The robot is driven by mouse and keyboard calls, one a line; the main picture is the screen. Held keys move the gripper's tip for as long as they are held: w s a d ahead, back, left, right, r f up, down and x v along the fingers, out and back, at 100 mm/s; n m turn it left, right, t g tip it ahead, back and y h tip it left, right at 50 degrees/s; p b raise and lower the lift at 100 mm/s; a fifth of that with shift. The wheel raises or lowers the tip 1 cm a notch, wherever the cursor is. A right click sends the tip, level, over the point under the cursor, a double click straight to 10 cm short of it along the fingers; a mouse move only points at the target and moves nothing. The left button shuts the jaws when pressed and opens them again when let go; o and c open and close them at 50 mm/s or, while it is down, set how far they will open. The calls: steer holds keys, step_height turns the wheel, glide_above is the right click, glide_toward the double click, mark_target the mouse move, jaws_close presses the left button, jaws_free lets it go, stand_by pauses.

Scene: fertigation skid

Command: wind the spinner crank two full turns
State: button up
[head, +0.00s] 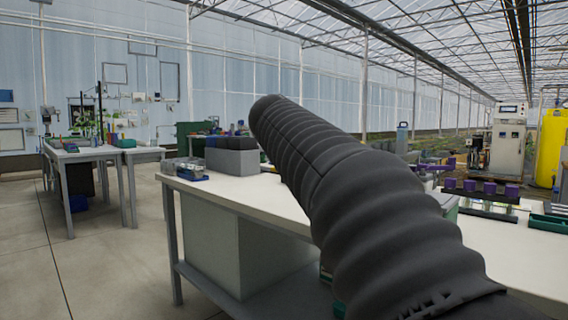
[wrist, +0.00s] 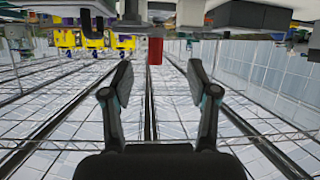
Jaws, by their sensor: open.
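My gripper (wrist: 158,76) shows in the wrist view with its two dark fingers spread wide and nothing between them. A small red upright piece (wrist: 155,51) shows beyond the fingertips, near the top middle of that view, apart from the fingers. I cannot tell whether it belongs to the spinner crank. I cannot make out the crank for certain in either view. In the head view my dark ribbed arm covers the middle of the white bench (head: 240,192), and my gripper is not visible there.
A grey bin (head: 231,162) stands at the bench's left end. Purple blocks (head: 481,186) sit in a row on the right. Behind are a pale cabinet (head: 506,145) and a yellow tank (head: 552,147). Another bench (head: 80,152) stands left, with open floor (head: 115,260) between. The wrist view looks upside down.

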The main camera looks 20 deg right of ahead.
steer(key=shift+m+h, duration=0.7)
steer(key=shift+m, duration=0.2)
steer(key=r+x, duration=0.1)
steer(key=x, duration=0.4)
steer(key=r+x, duration=0.1)
steer(key=x, duration=0.9)
steer(key=shift+w+d+r, duration=0.2)
steer(key=shift+d+r, duration=0.15)
steer(key=shift+d, duration=0.25)
jaws_close()
steer(key=c, duration=0.9)
jaws_free()
steer(key=shift+c, duration=0.2)
